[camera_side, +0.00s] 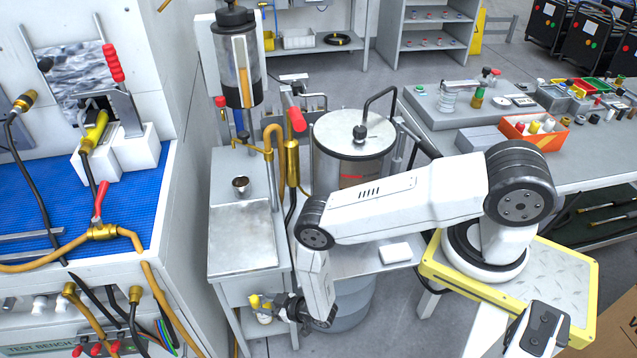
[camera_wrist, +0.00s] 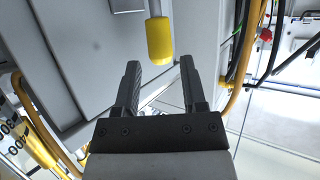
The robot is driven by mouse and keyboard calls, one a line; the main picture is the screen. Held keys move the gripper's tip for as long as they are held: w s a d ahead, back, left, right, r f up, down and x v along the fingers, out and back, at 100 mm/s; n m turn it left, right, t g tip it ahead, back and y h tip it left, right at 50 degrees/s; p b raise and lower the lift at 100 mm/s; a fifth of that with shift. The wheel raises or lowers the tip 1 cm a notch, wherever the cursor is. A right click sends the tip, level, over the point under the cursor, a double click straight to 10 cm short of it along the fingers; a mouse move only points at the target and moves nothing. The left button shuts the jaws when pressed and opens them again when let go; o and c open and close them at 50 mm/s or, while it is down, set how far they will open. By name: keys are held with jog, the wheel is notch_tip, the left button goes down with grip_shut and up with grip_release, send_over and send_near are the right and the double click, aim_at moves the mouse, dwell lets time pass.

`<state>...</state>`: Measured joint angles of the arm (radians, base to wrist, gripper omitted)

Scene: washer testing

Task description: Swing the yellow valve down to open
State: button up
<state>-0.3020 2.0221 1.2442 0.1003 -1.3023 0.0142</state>
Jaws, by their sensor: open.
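The yellow valve handle (camera_wrist: 159,41) shows in the wrist view as a yellow grip on a pale metal rod, in front of a grey cabinet panel. Its near end lines up with the space between the fingertips of my gripper (camera_wrist: 160,64). The two dark fingers are open, with nothing between them. I cannot tell the exact depth gap to the handle. In the side view, my gripper (camera_side: 274,306) is low at the front of the steel sink cabinet, close to a small yellow part (camera_side: 254,301) that looks like the same handle. The valve body is not clearly visible.
The steel sink unit (camera_side: 242,240) stands above my gripper. A metal tank (camera_side: 352,150) stands behind it. In the wrist view, a brown hose (camera_wrist: 243,55) and dark cables run on the right, and yellow pipes (camera_wrist: 40,150) on the left. The blue-topped test bench (camera_side: 130,200) stands left.

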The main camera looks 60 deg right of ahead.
aim_at(258, 302)
jog(key=shift+x, duration=2.6)
grip_shut()
